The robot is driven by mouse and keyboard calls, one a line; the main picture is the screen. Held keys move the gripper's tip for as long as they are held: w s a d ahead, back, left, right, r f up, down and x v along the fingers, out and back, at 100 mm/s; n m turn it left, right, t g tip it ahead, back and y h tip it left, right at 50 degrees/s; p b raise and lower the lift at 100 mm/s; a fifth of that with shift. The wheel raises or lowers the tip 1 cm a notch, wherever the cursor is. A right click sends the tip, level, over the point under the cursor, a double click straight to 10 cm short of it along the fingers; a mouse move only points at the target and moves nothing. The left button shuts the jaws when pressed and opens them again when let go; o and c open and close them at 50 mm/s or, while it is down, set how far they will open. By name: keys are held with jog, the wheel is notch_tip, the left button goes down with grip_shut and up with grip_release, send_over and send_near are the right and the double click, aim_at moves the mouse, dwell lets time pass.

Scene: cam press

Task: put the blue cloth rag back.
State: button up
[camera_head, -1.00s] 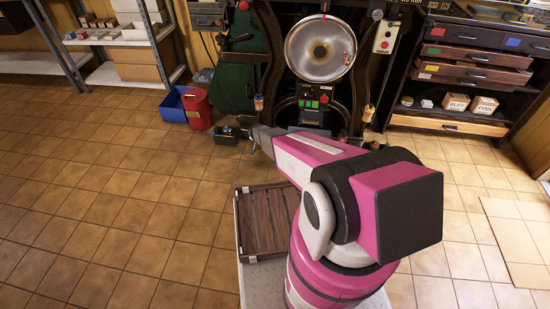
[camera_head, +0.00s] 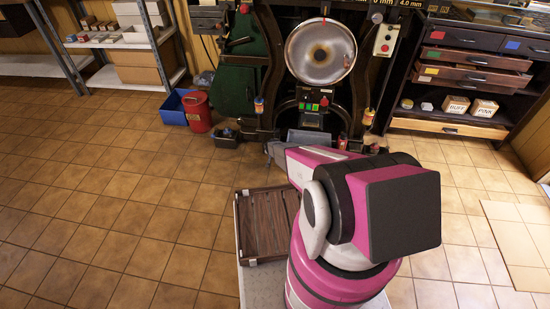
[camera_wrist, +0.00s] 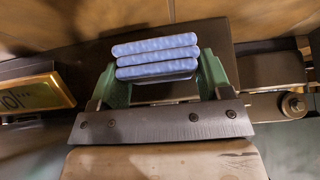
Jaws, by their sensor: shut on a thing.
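The blue cloth rag (camera_wrist: 155,57) shows in the wrist view as a folded stack of light blue layers. My gripper (camera_wrist: 160,72) has its two green fingers on either side of the rag and is shut on it. A dark metal surface lies behind the rag in that view. In the head view my arm stretches toward the press (camera_head: 320,50), and the rag cannot be made out there. The gripper's fingers are hidden or too small to tell in the head view.
A blue bin (camera_head: 172,107), a red tub (camera_head: 198,112) and a small black box (camera_head: 226,138) stand left of the press. A drawer cabinet (camera_head: 470,60) stands right. A slatted wooden tray (camera_head: 240,225) lies beside my arm. The tiled floor at left is clear.

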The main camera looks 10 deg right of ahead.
jog(key=shift+w+d+f, duration=0.15)
jog(key=shift+d+f, duration=0.2)
jog(key=shift+f, duration=1.85)
jog(key=shift+f, duration=0.1)
jog(key=o, duration=0.8)
